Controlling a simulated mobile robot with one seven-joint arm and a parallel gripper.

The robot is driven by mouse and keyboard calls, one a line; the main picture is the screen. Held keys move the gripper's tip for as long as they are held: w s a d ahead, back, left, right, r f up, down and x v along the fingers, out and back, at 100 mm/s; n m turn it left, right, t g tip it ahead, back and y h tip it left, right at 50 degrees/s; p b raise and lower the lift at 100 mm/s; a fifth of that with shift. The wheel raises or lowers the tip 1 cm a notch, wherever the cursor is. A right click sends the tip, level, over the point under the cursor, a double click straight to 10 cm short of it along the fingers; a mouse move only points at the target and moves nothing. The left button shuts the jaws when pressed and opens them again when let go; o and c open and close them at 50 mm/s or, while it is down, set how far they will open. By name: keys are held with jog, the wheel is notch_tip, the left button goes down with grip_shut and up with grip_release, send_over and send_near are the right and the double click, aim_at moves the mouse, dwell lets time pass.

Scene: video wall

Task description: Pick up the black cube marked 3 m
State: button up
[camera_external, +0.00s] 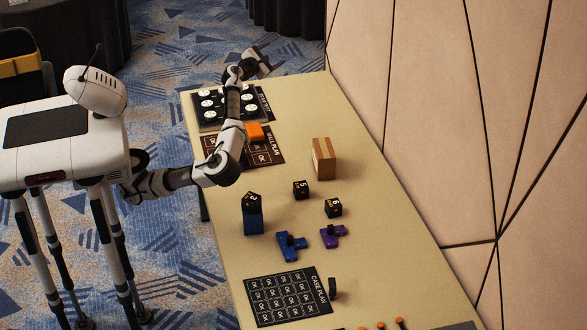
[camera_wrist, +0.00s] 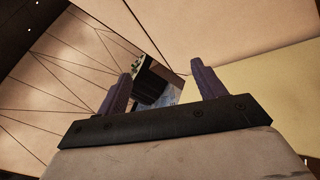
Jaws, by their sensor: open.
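A black cube (camera_external: 252,201) sits on top of an upright blue block (camera_external: 253,222) in the middle of the table. Its mark is small and looks like a 2 or a 3; I cannot tell which. Two other black cubes lie to its right, one apparently marked 5 (camera_external: 301,189) and one that reads as 6 or 9 (camera_external: 333,208). My gripper (camera_external: 264,58) is raised over the table's far end, well away from the cubes. In the wrist view, its two fingers (camera_wrist: 161,70) are apart with nothing between them. No cube shows in that view.
A wooden block (camera_external: 323,158) stands behind the cubes. Blue (camera_external: 291,246) and purple (camera_external: 332,237) pieces lie in front. A dark marked board (camera_external: 287,297) is nearer. A tray with white discs (camera_external: 212,103) and an orange block (camera_external: 254,131) are at the far end. A panelled wall (camera_external: 450,120) borders the right.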

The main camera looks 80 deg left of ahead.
notch_tip(320, 180, up, 6)
jog(key=n+y+p, duration=0.1)
jog(key=n+y, duration=0.4)
jog(key=n+g+h+p, duration=0.9)
jog(key=n+g+h, duration=0.45)
jog(key=h, duration=0.25)
send_over(301, 185)
jog(key=shift+m+g, duration=0.25)
jog(key=shift+g, duration=0.1)
notch_tip(301, 185, down, 36)
jog(key=shift+w+a+f, duration=0.1)
jog(key=shift+w+f, duration=0.05)
jog(key=shift+f+p, duration=0.85)
jog(key=shift+f, duration=2.2)
jog(key=c, duration=1.1)
jog(key=shift+r, duration=0.2)
